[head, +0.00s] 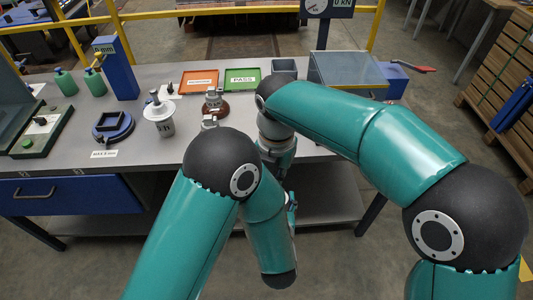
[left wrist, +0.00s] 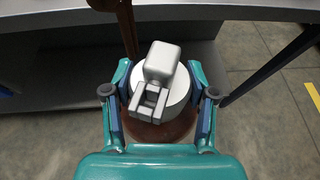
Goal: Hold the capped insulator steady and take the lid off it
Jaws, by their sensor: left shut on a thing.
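In the left wrist view my left gripper (left wrist: 158,98) is shut on the capped insulator, with one finger on each side. The insulator has a brown body (left wrist: 160,130) and a pale round lid-like top (left wrist: 178,105). A blocky grey metal fitting (left wrist: 162,62) with a forked end sits on that top. The insulator is held clear of the floor. In the head view my arms hide it. My right arm's wrist end (head: 276,132) is at the table's front edge; its fingers cannot be made out.
A white insulator (head: 159,119) and a brown one (head: 215,105) stand on the grey table (head: 180,152). Behind them are an orange tray (head: 182,86) and a green PASS tray (head: 258,86). A blue ring fixture (head: 112,127) is at left. A clear-topped box (head: 345,68) stands at right.

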